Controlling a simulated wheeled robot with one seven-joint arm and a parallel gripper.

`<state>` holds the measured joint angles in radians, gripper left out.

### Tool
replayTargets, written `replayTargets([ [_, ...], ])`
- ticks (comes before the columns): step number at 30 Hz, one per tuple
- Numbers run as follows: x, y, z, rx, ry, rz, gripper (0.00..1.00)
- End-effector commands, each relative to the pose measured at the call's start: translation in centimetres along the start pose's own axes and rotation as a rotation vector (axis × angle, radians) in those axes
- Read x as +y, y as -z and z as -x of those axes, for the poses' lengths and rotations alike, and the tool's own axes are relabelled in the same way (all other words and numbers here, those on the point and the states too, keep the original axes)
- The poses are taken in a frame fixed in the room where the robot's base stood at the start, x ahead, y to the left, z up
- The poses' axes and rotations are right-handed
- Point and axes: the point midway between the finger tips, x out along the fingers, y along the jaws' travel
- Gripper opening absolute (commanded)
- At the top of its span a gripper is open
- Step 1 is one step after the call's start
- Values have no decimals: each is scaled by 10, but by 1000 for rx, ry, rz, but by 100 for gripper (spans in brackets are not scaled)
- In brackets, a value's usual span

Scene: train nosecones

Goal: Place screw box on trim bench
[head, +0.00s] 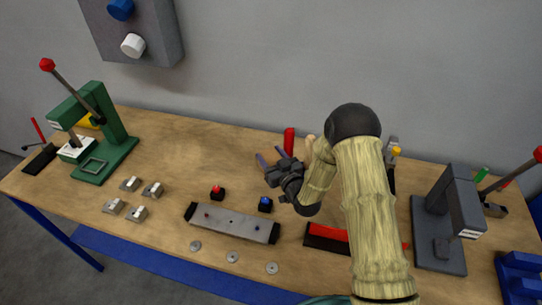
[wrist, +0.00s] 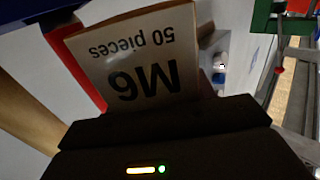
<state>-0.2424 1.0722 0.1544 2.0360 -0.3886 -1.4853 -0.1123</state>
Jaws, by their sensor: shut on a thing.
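The screw box (wrist: 145,55) is a tan carton. It shows upside-down print, "M6" and "50 pieces", in the wrist view. My gripper (wrist: 165,122) is shut on it there. In the head view my gripper (head: 280,166) is over the middle-right of a wooden bench (head: 185,155). There the box is mostly or wholly hidden by my gripper and arm, and I cannot tell whether it touches the bench. I cannot tell from any label which bench is the trim bench.
A green press (head: 112,135) stands at the left and a dark grey press (head: 445,220) at the right. A grey bar fixture (head: 232,222), small metal blocks (head: 131,184) and washers (head: 232,257) lie in front. A red upright thing (head: 289,139) is beside my gripper. The bench's back left-middle is clear.

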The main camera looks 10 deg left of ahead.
Motion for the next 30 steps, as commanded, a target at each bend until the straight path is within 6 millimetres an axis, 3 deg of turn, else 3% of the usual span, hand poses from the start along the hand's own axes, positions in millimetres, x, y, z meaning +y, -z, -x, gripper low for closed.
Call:
replayTargets([
  [20,0,-10,0,3,0,0,13],
  [21,0,-11,0,0,0,0,60],
  [30,0,-11,0,0,0,0,64],
])
